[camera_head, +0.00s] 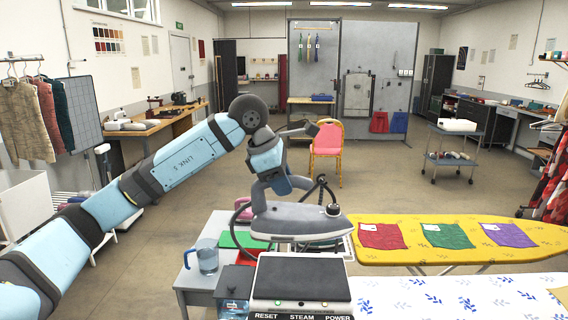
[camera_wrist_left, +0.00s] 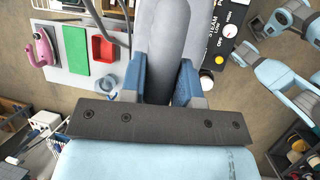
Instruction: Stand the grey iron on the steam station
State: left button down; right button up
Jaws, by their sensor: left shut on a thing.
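The grey iron (camera_head: 305,220) hangs level from my left gripper (camera_head: 272,185), its nose to the right in the head view. The gripper is shut on its handle, and the left wrist view shows the grey handle (camera_wrist_left: 165,60) between the blue fingers (camera_wrist_left: 160,85). The steam station (camera_head: 300,305), with a dark top pad (camera_head: 302,277) and RESET, STEAM and POWER labels, stands just in front of the iron. Its knobbed panel (camera_wrist_left: 228,30) shows at upper right in the left wrist view. I cannot tell the gap beneath the iron.
A pink iron (camera_wrist_left: 42,48), green mat (camera_wrist_left: 75,52) and red tray (camera_wrist_left: 103,50) lie on the table. A water jug (camera_head: 207,257) stands left of the station. A yellow ironing board (camera_head: 460,255) with coloured cloths is at right. A cord rises by the iron.

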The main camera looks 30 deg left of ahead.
aim_at(281, 210)
pick_arm(q)
notch_tip(281, 210, down, 8)
jog(key=shift+f+p, duration=0.1)
jog(key=shift+p, duration=0.25)
jog(key=shift+f, duration=2.45)
jog(key=shift+f, duration=0.15)
jog(key=c, duration=0.8)
grip_release()
jog(key=shift+c, duration=0.2)
jog(key=shift+d, duration=0.1)
